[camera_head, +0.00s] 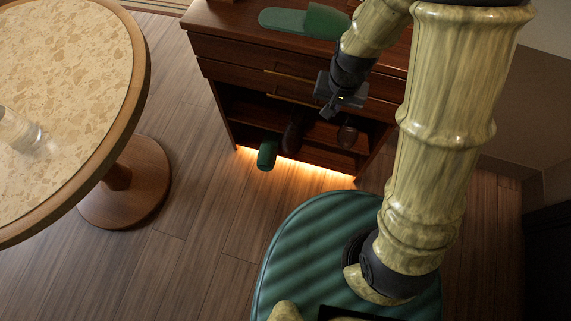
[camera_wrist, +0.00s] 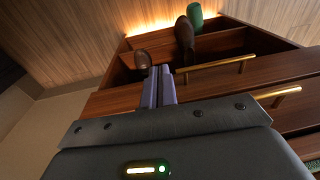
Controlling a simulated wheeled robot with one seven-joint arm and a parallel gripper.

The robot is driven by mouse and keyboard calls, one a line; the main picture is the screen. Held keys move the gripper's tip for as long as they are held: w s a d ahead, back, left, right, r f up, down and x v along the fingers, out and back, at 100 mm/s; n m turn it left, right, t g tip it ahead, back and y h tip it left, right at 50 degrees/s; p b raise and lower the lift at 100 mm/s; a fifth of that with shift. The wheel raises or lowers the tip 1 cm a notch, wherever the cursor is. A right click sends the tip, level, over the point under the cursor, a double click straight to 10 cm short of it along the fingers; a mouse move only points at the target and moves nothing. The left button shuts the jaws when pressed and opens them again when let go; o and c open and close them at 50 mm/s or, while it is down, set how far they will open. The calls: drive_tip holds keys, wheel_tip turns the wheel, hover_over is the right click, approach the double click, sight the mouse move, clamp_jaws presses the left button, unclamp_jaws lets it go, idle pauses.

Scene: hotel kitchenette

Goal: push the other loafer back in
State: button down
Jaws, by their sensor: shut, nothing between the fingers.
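Two dark brown loafers stand side by side in the open lower part of the cabinet (camera_head: 213,100). The left loafer (camera_head: 292,138) reaches further toward the front; in the wrist view it (camera_wrist: 185,34) shows as a long dark shape. The right loafer (camera_head: 348,134) shows a rounded end, also seen in the wrist view (camera_wrist: 142,59). My gripper (camera_head: 330,109) is shut and empty, in front of the cabinet and above the loafers. In the wrist view its fingertips (camera_wrist: 160,71) appear just beside the right loafer; whether they touch cannot be told. The loafers' inner ends are in shadow.
A green slipper (camera_head: 267,155) sticks out at the shelf's left. More green footwear (camera_head: 282,19) lies on the cabinet top. Brass handles (camera_wrist: 218,64) project from the drawers. A round table (camera_head: 140,75) with a clear glass (camera_head: 20,132) stands left; floor between is clear.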

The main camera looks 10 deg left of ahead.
sight(291, 140)
drive_tip(key=a+f+b, duration=0.4)
drive_tip(key=f+b, duration=0.2)
drive_tip(key=f, duration=0.4)
drive_tip(key=s+a+f+b, duration=0.1)
drive_tip(key=a+f+b, duration=0.3)
drive_tip(key=f, duration=0.6)
drive_tip(key=a+f+g+b, duration=0.1)
drive_tip(key=a+f+b, duration=0.3)
drive_tip(key=f+b, duration=0.4)
wheel_tip(291, 140, down, 3)
drive_tip(key=shift+s+a+r+h+b, duration=0.2)
drive_tip(key=shift+s+a+h+b, duration=0.1)
drive_tip(key=shift+s+h+b, duration=0.1)
drive_tip(key=w+f+b, duration=0.4)
drive_tip(key=f+b, duration=0.4)
drive_tip(key=f, duration=0.2)
drive_tip(key=shift+d, duration=0.2)
